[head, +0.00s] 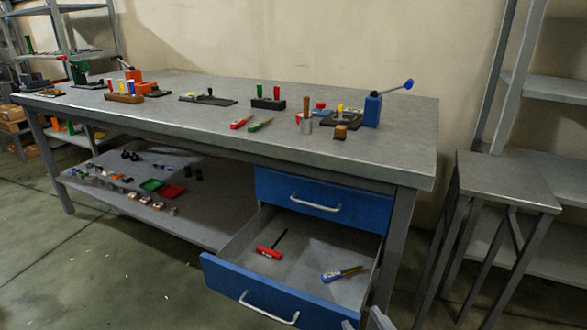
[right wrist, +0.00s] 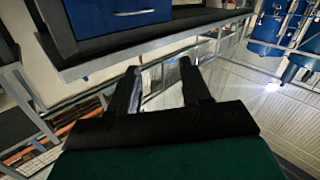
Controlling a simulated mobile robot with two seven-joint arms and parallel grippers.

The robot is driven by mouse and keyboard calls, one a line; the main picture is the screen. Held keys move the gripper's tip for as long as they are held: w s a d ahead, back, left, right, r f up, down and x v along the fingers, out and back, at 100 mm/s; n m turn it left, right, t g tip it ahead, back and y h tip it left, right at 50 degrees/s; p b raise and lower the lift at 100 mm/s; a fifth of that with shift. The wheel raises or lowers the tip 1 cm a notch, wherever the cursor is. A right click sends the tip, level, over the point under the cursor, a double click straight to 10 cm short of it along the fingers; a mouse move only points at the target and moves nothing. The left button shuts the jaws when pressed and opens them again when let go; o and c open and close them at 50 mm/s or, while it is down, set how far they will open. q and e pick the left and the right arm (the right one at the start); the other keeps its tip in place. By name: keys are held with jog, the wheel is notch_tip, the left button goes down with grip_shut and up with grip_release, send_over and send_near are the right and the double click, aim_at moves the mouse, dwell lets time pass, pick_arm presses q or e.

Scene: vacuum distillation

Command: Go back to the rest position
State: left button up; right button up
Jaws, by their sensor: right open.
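My right gripper (head: 364,322) just enters the bottom edge of the head view, by the right front of the open lower drawer (head: 225,273). In the right wrist view its two dark fingers (right wrist: 161,78) stand apart with nothing between them. A red-handled tool (head: 268,252) and a blue-handled tool (head: 335,275) lie inside the drawer. The gripper appears apart from both tools. My left gripper is not in view.
The grey workbench (head: 310,162) carries small tools and a blue lever device (head: 373,108). The upper blue drawer (head: 320,203) is shut. A small grey table (head: 505,180) stands right. Floor on the left (head: 90,270) is clear.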

jog(key=s+d+f+m+g+h, duration=0.3)
jog(key=s+f+g, duration=0.3)
jog(key=s+f, duration=0.3)
pick_arm(q)
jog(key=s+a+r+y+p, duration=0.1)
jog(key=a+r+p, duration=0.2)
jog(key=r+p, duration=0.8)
jog(key=p, duration=0.4)
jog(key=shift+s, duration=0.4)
pick_arm(e)
notch_tip(320, 180, up, 10)
jog(key=d+h, duration=0.1)
jog(key=d, duration=0.1)
jog(key=shift+s+d+f, duration=0.2)
jog(key=shift+s+d, duration=0.05)
jog(key=shift+s, duration=0.05)
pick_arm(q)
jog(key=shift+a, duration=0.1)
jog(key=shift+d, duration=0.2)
